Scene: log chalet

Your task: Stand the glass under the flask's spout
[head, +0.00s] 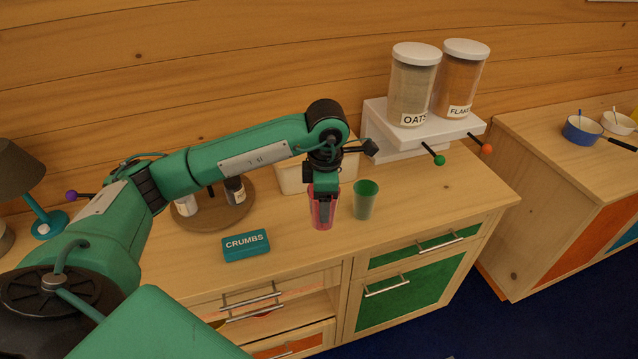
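A pink-red see-through glass (323,218) stands on the wooden counter. My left gripper (325,200) points down at it, with its fingers at or inside the rim; whether they grip the wall is not clear. A green glass (365,203) stands just to the right, apart from the pink one. No flask or spout can be made out for certain; my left arm covers part of the counter's back. My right gripper is not in view.
A dispenser stand (400,140) holding OATS and FLAKES jars is at the back right. A teal CRUMBS box (246,245) lies front left. A round wooden board (205,217) bears small jars. A pale bin (290,178) stands behind my gripper. Counter right of the green glass is clear.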

